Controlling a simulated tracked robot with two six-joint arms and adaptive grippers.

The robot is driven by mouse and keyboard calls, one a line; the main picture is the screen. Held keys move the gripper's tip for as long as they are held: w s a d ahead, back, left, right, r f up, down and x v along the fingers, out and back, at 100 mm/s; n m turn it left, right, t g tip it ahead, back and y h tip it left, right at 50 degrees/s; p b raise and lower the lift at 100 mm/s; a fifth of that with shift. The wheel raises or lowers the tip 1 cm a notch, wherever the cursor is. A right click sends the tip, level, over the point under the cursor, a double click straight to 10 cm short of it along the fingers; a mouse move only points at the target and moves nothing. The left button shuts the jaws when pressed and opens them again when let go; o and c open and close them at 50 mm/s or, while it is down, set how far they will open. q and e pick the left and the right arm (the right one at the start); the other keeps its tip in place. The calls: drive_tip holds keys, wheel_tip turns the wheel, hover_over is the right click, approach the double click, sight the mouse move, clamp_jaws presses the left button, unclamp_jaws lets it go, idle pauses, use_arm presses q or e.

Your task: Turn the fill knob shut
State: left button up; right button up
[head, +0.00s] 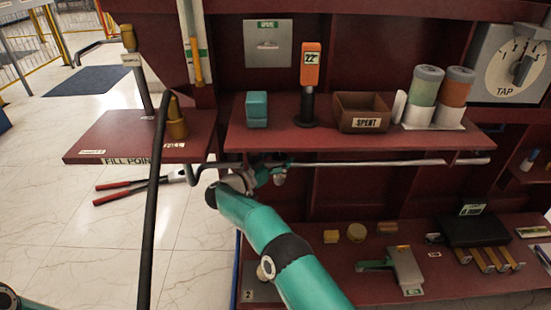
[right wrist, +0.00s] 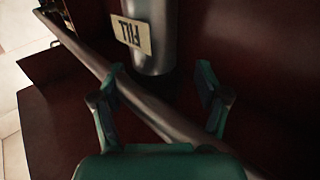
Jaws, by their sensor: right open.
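My right gripper (head: 268,173) is at the grey pipe (head: 370,162) under the front edge of the upper red shelf. In the right wrist view the gripper (right wrist: 157,88) is open, with its two teal fingers apart. The pipe (right wrist: 130,92) runs diagonally across the space between them. A grey cylinder (right wrist: 153,40) with an upside-down FILL label (right wrist: 131,34) is just beyond the fingertips. It is not gripped. I cannot tell whether this cylinder is the fill knob itself. In the head view my gripper largely hides this spot. My left gripper is out of view.
The upper shelf (head: 260,139) holds a teal block (head: 257,110), an orange-topped gauge (head: 310,70), a SPENT bin (head: 361,112) and canisters. A FILL POINT ledge (head: 110,135) and a black hose (head: 151,220) are left. A lower shelf (head: 340,282) carries several items.

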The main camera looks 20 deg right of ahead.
drive_tip(key=shift+a, duration=0.1)
drive_tip(key=v, duration=1.2)
drive_tip(key=shift+f, duration=0.15)
